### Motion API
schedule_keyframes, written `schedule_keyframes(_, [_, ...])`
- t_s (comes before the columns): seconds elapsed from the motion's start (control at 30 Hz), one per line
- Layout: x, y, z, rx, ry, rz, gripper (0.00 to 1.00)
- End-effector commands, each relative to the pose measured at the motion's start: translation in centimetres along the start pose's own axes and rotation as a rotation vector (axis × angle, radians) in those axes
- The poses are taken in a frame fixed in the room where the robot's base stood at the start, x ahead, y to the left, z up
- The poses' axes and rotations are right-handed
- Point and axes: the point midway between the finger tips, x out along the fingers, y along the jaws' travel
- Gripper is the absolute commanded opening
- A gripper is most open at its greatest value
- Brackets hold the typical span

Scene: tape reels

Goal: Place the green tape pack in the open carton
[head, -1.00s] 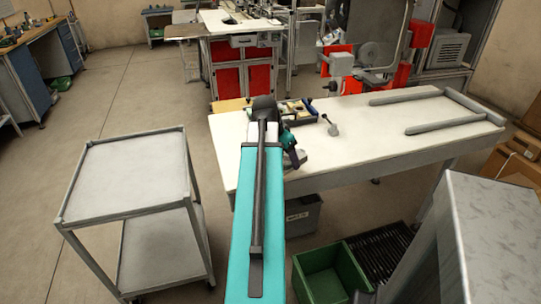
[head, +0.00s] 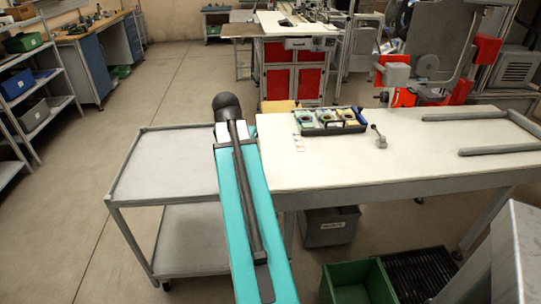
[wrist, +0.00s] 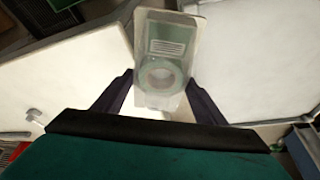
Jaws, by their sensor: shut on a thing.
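The green tape pack (wrist: 168,47) is a clear pouch with a green card and a ring-shaped green roll. In the wrist view it stands between the two dark fingers of my gripper (wrist: 160,78), which is shut on it near the roll end. In the head view my arm hides the gripper and the pack; the arm's end is over the gap between the grey cart and the white table.
A grey cart (head: 165,165) with an empty top stands left of the white table (head: 400,150). On the table are a dark tray (head: 336,130) with several packs, a small knobbed lever (head: 379,138) and grey rails (head: 500,148). A green bin (head: 340,290) is on the floor.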

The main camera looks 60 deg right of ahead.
Motion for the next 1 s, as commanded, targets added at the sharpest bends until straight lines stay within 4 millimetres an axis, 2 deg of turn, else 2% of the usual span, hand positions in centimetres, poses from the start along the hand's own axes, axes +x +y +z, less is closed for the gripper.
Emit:
schedule_keyframes(0.03, [-0.6,-1.7,0.8,-0.041,0.000,-0.017,0.38])
schedule_keyframes(0.1, [-1.2,-3.7,1.8,-0.093,-0.001,-0.037,0.38])
schedule_keyframes(0.5, [-5.3,-14.0,8.8,-0.395,-0.001,-0.154,0.38])
schedule_keyframes(0.77, [-8.3,-19.8,14.3,-0.593,0.002,-0.230,0.38])
schedule_keyframes(1.0, [-11.4,-24.2,20.0,-0.774,0.008,-0.303,0.38])
